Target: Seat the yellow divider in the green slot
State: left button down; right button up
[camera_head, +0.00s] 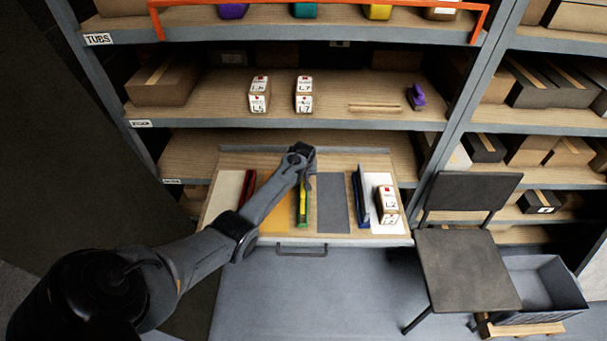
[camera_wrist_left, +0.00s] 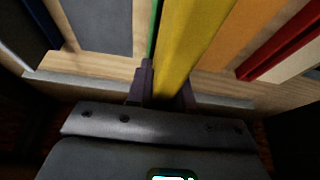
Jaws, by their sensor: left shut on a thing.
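The yellow divider (camera_head: 304,196) is a thin upright strip over the green slot (camera_head: 302,220) in the pulled-out wooden drawer. In the left wrist view the yellow divider (camera_wrist_left: 188,45) runs away from between my fingers, and a thin edge of the green slot (camera_wrist_left: 154,28) shows along its left side. My left gripper (camera_head: 304,172) is shut on the yellow divider; its fingers (camera_wrist_left: 165,90) also show in the left wrist view. I cannot tell whether the divider's bottom edge is inside the slot or just above it. My right gripper is not in view.
A red divider (camera_head: 247,188) stands left of the orange panel (camera_head: 272,215). A grey panel (camera_head: 333,208), a blue divider (camera_head: 361,197) and a box marked L2 (camera_head: 388,204) lie to the right. A chair (camera_head: 465,268) stands right of the drawer. Shelves rise behind.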

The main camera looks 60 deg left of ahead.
pick_arm(q)
jog(key=shift+f+b, duration=0.5)
jog(key=shift+f, duration=0.25)
jog(key=shift+f+b, duration=0.7)
jog(key=shift+f, duration=0.25)
jog(key=shift+f+b, duration=0.7)
jog(key=shift+f, duration=0.2)
jog(key=shift+f+b, duration=1.15)
jog(key=shift+f, duration=0.4)
jog(key=c, duration=0.9)
grip_release()
